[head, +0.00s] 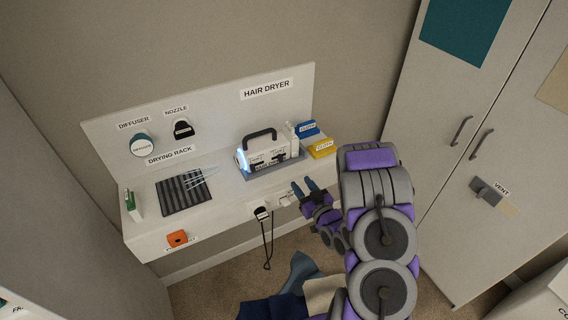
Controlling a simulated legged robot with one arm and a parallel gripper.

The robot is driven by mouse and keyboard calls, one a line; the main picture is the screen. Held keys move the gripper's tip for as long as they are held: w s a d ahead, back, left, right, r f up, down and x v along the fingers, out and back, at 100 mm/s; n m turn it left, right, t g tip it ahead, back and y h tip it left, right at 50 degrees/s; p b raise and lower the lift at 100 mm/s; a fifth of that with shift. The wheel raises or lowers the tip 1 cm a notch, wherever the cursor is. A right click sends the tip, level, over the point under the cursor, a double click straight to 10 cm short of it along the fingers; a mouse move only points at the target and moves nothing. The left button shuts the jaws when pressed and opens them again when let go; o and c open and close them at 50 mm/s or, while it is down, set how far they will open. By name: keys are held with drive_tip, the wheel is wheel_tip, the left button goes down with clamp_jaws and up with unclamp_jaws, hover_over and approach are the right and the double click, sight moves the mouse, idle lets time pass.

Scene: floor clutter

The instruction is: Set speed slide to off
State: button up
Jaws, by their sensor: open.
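The hair dryer (269,151) is a white boxy unit with a dark carry handle on top. It stands on a grey tray on the white shelf, under the "HAIR DRYER" label (267,89). A bluish glow shows at its left end. Its front panel has small dark controls with labels; which one is the speed slide, and its setting, is too small to tell. My gripper (304,187) is open and empty, in front of the shelf's front edge, to the lower right of the dryer and apart from it.
A drying rack (184,191), a diffuser (142,145) and a nozzle (183,129) are at the left. Blue (308,129) and yellow (322,149) cloth blocks sit right of the dryer. A black cord (268,244) hangs below the shelf. Fabric (272,307) lies on the floor. Cabinets stand right.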

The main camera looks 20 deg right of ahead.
sight(282, 158)
drive_tip(key=w+b, duration=0.1)
drive_tip(key=w, duration=0.3)
drive_tip(key=w+b, duration=0.1)
drive_tip(key=w, duration=0.4)
drive_tip(key=w+b, duration=0.1)
drive_tip(key=w, duration=0.3)
drive_tip(key=shift+w+a, duration=0.3)
drive_tip(key=shift+w, duration=0.1)
clamp_jaws()
